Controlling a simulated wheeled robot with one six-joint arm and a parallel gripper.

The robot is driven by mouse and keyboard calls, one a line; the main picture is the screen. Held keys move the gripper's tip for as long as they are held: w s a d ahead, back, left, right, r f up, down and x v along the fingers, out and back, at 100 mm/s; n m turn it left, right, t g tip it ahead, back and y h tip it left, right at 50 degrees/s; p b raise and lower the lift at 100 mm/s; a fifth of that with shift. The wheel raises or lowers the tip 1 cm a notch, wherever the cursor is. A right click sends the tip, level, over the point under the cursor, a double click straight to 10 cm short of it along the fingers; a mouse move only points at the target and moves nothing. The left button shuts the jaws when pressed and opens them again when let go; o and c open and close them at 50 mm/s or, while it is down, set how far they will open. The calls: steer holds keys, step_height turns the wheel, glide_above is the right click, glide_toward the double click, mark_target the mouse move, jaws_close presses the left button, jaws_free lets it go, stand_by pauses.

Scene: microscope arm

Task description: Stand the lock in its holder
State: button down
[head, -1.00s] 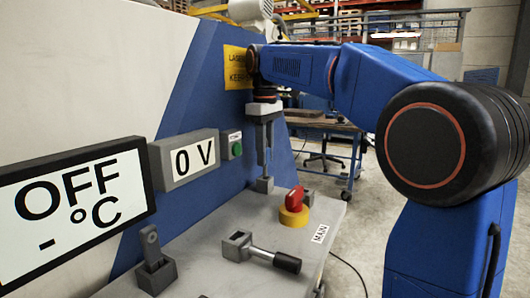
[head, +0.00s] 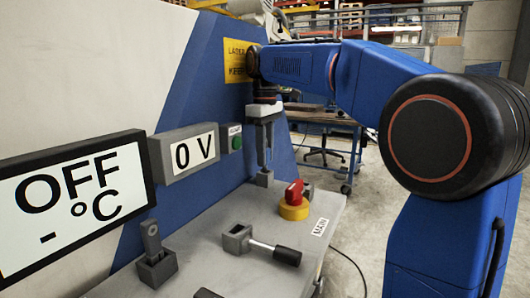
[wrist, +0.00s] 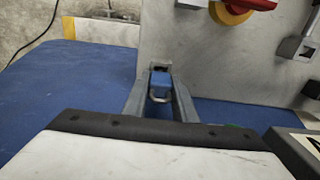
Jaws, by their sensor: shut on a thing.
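My gripper (head: 264,170) points down at the far end of the grey bench top, close to the blue panel. In the wrist view its two grey fingers (wrist: 160,98) are shut on the lock (wrist: 160,79), a small blue body with a pale metal loop on the near side. In the head view the fingers hide the lock. A small grey block (head: 264,180), apparently the holder, stands right below the fingertips. I cannot tell whether the lock is inside it or just above it.
A red knob on a yellow base (head: 293,202) stands just right of my gripper. A grey block with a black-handled lever (head: 262,245) lies nearer. Another grey bracket (head: 157,268) stands at left. Display boxes (head: 75,205) line the panel.

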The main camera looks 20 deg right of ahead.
steer(key=shift+f, duration=1.1)
steer(key=c, duration=1.4)
jaws_free()
steer(key=shift+o, duration=0.2)
steer(key=shift+r, duration=0.1)
step_height(320, 180, up, 17)
steer(key=shift+r, duration=0.15)
steer(key=shift+s, duration=0.1)
